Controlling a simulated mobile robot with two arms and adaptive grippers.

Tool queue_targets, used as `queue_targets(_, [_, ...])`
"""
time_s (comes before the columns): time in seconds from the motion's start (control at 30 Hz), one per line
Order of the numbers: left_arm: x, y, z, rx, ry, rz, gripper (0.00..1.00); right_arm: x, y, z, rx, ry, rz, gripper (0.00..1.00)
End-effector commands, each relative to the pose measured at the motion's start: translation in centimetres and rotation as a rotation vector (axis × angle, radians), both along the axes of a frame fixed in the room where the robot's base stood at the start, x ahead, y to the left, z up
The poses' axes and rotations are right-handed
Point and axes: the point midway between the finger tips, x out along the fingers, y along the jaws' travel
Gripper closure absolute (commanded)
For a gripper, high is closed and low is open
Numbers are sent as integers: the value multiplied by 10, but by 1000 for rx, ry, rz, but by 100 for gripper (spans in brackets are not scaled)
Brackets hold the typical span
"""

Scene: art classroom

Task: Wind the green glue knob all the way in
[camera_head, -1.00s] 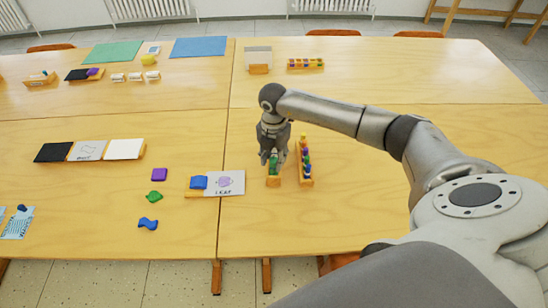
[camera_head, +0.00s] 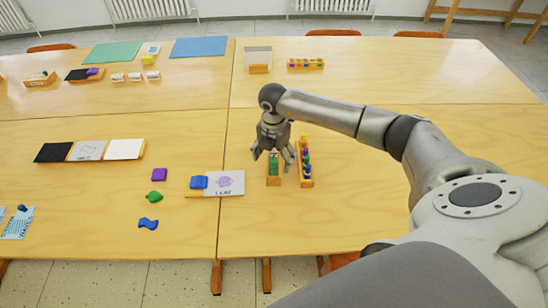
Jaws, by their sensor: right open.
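A green glue knob (camera_head: 273,166) shows on a small wooden block (camera_head: 273,183) on the right table. My right gripper (camera_head: 273,160) is directly above it, pointing down, with its fingers spread to either side of the green part. I cannot tell whether a finger touches it, and its upper part is hidden by the gripper. My left gripper is not in view.
A wooden rack (camera_head: 306,180) with several coloured pieces stands close on the right of the gripper. A LEAF card (camera_head: 230,182) with a blue block (camera_head: 198,182) lies to the left. The table front is clear.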

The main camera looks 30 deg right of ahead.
Motion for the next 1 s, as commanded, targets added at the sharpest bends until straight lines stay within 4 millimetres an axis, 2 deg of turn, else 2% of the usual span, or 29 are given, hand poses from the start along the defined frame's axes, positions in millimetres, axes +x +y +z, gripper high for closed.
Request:
queue_targets(0.17, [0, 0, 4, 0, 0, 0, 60, 0, 0, 4, 0, 0, 0, 20])
queue_targets(1.0, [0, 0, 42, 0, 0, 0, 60, 0, 0, 55, 0, -1, -1, 20])
